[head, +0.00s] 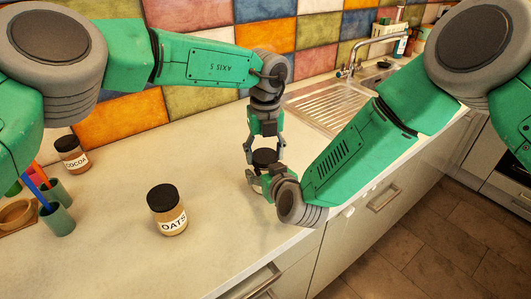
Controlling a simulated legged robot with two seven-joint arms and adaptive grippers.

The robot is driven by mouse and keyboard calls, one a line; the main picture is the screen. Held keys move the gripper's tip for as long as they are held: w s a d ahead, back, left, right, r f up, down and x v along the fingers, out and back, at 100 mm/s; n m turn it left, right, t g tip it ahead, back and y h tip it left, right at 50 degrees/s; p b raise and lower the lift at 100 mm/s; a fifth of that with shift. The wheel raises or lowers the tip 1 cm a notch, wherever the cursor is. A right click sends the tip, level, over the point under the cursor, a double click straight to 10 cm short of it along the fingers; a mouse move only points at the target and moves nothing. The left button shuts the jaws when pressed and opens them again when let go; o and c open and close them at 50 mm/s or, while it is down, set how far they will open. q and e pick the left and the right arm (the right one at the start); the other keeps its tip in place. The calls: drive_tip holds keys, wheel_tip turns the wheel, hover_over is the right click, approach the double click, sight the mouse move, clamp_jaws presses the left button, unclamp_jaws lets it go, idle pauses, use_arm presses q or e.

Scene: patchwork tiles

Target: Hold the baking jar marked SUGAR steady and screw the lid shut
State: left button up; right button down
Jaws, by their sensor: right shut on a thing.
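A jar with a black lid (265,157) stands near the counter's front edge, below my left gripper. Its body is mostly hidden by my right gripper and wrist, and no SUGAR label shows. My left gripper (265,152) points down from above, with its fingers spread on either side of the lid. I cannot tell whether they touch it. My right gripper (259,182) comes in low from the right and is shut on the jar's body. The lid sits at the top of the jar; how tightly it is seated cannot be seen.
An OATS jar (168,210) stands on the counter to the left. The sink (372,82) with tap is at the back right. Counter between is clear.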

use_arm(q)
drive_tip(key=m, duration=0.3)
drive_tip(key=shift+d, duration=0.15)
use_arm(e)
drive_tip(key=shift+s+a, duration=0.15)
use_arm(q)
drive_tip(key=m, duration=1.3)
drive_tip(key=o, duration=1.3)
